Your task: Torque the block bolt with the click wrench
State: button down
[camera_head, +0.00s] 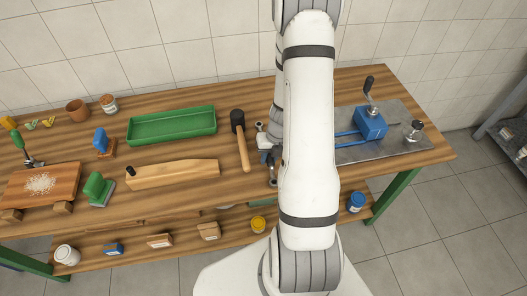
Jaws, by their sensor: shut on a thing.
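My gripper (267,156) is low over the middle of the table, mostly hidden behind my own white arm. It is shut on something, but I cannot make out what. A blue block (370,125) sits on a grey metal plate (388,147) at the right, apart from my gripper. A black-ended metal lever (369,84) rises from the block's top. Blue bars (346,133) run from the block's left side toward my arm. I cannot clearly pick out the bolt or the click wrench.
A black-headed mallet (241,148) lies just left of my gripper. A green tray (171,126), a wooden plane-like block (173,174) and a board with pale grains (40,186) stand further left. A dark-knobbed metal fitting (414,129) is on the plate's right side.

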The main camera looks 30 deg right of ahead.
jog(key=shift+s+r+p, duration=0.15)
jog(key=shift+r+p, duration=3.45)
jog(key=shift+p, duration=0.35)
jog(key=shift+f, duration=0.1)
jog(key=s+a+r+b, duration=0.2)
jog(key=s+r+b, duration=0.3)
jog(key=s+r, duration=0.1)
jog(key=s+a+r+b, duration=0.2)
jog(key=s+r+b, duration=0.3)
jog(key=s, duration=0.3)
jog(key=shift+s+a+r+b, duration=0.15)
jog(key=shift+a+r+b, duration=0.1)
jog(key=shift+r+b, duration=0.2)
